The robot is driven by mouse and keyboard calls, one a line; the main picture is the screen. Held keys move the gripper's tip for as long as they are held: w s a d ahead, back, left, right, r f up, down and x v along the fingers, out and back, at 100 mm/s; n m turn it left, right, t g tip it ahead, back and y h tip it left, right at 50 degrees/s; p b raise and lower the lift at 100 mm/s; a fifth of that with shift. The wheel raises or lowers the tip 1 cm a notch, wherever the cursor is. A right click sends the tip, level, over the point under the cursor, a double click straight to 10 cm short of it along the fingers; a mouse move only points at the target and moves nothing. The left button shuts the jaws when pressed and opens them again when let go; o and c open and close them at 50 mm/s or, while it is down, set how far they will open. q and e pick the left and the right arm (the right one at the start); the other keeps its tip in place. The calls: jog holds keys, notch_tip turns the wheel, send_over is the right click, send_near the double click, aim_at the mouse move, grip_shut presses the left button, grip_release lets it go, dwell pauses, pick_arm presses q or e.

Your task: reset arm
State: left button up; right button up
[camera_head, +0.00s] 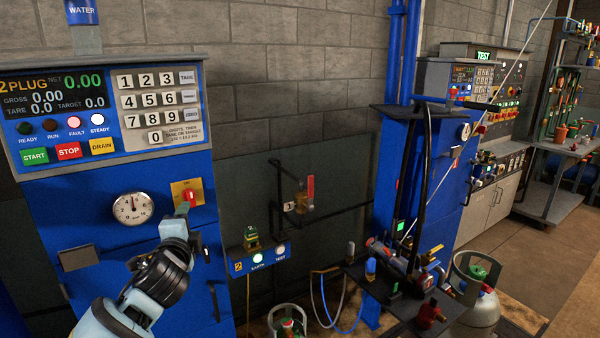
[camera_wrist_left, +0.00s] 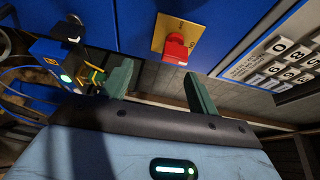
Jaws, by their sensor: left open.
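My left arm reaches in from the lower left of the head view. Its gripper (camera_head: 187,212) is in front of the blue cabinet (camera_head: 90,235), close to a red rotary switch (camera_head: 190,197) on a yellow plate. In the left wrist view the two dark green fingers (camera_wrist_left: 160,88) stand apart with nothing between them. The red switch (camera_wrist_left: 175,48) is beyond the fingertips, with a gap seen between. Whether a finger touches the switch in the head view cannot be told. My right gripper is not in view.
The cabinet carries a round gauge (camera_head: 134,208) and a keypad panel (camera_head: 160,108). A small blue box (camera_head: 258,259) with lit buttons is right of the arm. A black stand (camera_head: 400,290) with hoses and a gas cylinder (camera_head: 478,310) stand further right. Floor shows at the far right.

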pick_arm(q)
jog(key=s+d+f+n+g+h, duration=0.1)
jog(key=s+d+f+h, duration=0.15)
jog(key=s+f, duration=0.45)
jog(key=s+d+f+n+g+h, duration=0.1)
jog(key=s+d+f+n+g, duration=0.15)
jog(key=f, duration=0.75)
jog(key=s+d+f+n+g+h, duration=0.1)
jog(key=s+d+f, duration=0.3)
jog(key=f, duration=0.5)
jog(key=s+d+f+n+g, duration=0.1)
jog(key=s+f+n, duration=0.3)
jog(key=s, duration=1)
jog(key=s+d+f+n+g+h, duration=0.1)
jog(key=s+f+n, duration=0.3)
jog(key=s+f, duration=0.6)
jog(key=s+g, duration=0.1)
jog(key=s, duration=0.2)
jog(key=shift+s, duration=0.4)
